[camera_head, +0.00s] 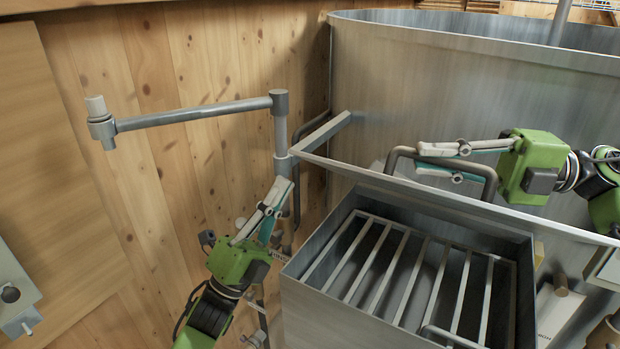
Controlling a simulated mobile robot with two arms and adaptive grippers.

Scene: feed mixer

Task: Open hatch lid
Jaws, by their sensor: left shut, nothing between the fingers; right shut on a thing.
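The hatch lid (450,207) shows as a grey metal edge running from the left corner toward the right, above an open-topped box. A dark bent-bar handle (397,156) stands by this edge. My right gripper (420,160) reaches in from the right and is shut on the handle, one finger above and one below the bar. My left gripper (281,190) is shut and empty, left of the box and in front of a vertical post. How the lid joins the machine is hidden.
The metal box (310,310) with a bar grate (375,262) lies below the lid edge. A large metal tank (400,85) stands behind. A pipe arm (200,113) extends left from the post (281,130). A wooden wall (200,60) closes the left side.

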